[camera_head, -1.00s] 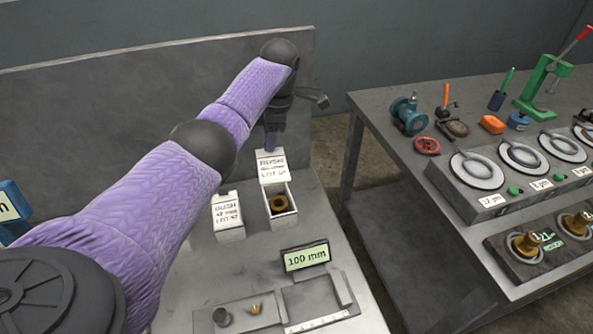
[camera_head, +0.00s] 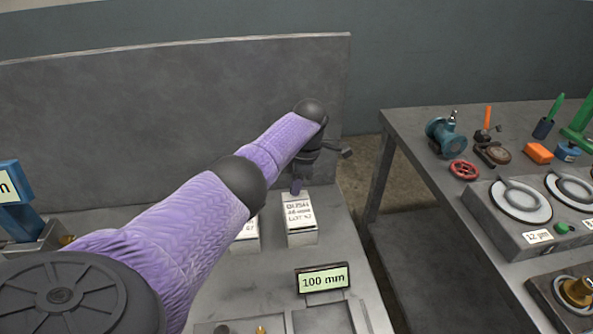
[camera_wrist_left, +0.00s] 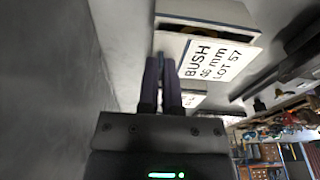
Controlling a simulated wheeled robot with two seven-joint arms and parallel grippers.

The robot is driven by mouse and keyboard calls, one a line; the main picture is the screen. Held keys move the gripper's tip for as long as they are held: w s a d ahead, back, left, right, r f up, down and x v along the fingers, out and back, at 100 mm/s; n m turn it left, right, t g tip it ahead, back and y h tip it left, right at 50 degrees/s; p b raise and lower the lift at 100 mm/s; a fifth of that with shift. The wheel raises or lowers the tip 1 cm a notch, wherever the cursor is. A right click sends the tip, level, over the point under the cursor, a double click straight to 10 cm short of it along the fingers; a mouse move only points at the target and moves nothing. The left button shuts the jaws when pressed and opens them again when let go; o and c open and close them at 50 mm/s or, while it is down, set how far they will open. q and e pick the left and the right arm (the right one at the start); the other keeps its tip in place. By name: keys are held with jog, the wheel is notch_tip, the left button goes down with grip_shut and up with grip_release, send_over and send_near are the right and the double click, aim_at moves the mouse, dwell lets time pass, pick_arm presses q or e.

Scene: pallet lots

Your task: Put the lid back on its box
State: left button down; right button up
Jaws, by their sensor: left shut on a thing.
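The lid (camera_head: 299,210) is a white plate with black print. In the head view it lies over its white box (camera_head: 302,239) and hides the inside. My left gripper (camera_head: 297,188) is shut on the lid's far edge. In the left wrist view the fingers (camera_wrist_left: 161,62) meet the edge of the lid (camera_wrist_left: 218,58), which reads BUSH, 46 mm, LOT 57. There a dark gap with a bit of brass shows between the lid and the box (camera_wrist_left: 205,12), so the lid looks not flush. My right gripper is not in view.
A second labelled box (camera_head: 247,237) stands just left, partly behind my arm. A 100 mm sign (camera_head: 323,279) stands in front. A grey panel (camera_head: 180,115) rises behind. Another bench to the right holds a blue vise-like tool (camera_head: 446,138) and a red handwheel (camera_head: 464,170).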

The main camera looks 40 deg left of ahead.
pick_arm(q)
jog(key=shift+f, duration=0.5)
jog(key=c, duration=0.8)
grip_release()
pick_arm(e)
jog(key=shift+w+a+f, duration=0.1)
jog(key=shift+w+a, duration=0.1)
pick_arm(q)
notch_tip(320, 180, up, 13)
jog(key=w+d+p, duration=0.1)
jog(key=p, duration=0.3)
jog(key=shift+w, duration=0.25)
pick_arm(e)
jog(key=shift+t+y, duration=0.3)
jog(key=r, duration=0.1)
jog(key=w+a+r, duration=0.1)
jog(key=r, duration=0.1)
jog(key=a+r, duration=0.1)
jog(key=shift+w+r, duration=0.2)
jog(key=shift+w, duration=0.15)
pick_arm(q)
jog(key=shift+r, duration=0.1)
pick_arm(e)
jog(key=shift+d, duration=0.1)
